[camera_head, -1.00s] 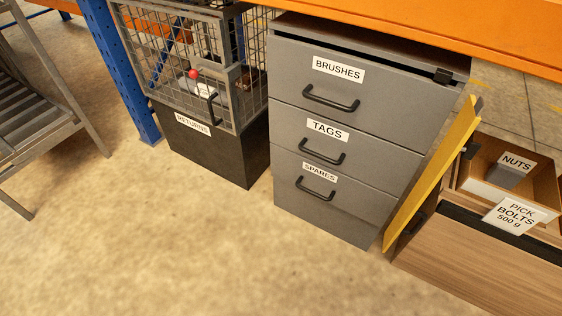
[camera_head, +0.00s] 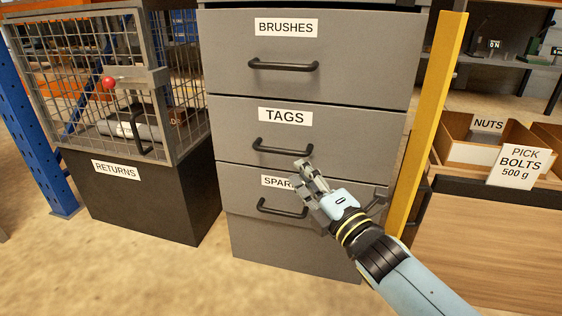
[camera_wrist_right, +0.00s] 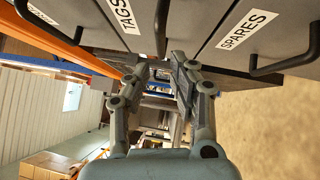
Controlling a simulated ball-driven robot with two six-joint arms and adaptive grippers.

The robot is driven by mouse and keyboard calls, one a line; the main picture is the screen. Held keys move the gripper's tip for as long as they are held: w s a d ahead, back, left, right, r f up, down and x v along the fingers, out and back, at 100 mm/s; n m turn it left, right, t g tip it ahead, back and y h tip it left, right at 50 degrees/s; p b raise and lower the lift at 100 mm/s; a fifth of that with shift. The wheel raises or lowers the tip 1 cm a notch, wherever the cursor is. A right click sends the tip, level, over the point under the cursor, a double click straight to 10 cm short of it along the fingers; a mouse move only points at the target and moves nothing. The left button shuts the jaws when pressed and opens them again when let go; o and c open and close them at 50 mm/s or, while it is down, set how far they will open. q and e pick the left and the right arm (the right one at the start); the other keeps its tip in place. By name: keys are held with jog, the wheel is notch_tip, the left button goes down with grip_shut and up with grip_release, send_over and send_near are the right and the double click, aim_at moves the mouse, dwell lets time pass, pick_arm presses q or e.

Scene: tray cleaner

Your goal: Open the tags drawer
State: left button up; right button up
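The grey tags drawer (camera_head: 236,125) is the middle drawer front of a cabinet and looks flush with the fronts around it. Its black bar handle (camera_head: 272,150) is below the white TAGS label (camera_head: 285,117). My right gripper (camera_head: 302,172) is open and empty, with its fingertips just below and right of that handle in the head view. In the right wrist view, the tags handle (camera_wrist_right: 161,25) lies beyond the gap between the open fingers (camera_wrist_right: 157,72), apart from them. The gripper partly covers the SPARES label. My left gripper is not in view.
The brushes drawer (camera_head: 230,60) is above and the spares drawer (camera_head: 235,195) below, with its own handle (camera_head: 280,210). A yellow upright panel (camera_head: 430,120) stands close at the right. A wire cage on the black RETURNS box (camera_head: 150,205) stands left. The floor in front is clear.

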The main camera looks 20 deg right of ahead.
aim_at(284, 154)
jog(key=b+x, duration=0.1)
jog(key=x, duration=0.8)
jog(key=shift+f, duration=0.1)
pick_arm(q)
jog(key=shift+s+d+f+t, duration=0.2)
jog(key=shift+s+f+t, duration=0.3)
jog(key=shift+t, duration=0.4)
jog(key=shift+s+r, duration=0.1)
pick_arm(e)
grip_shut()
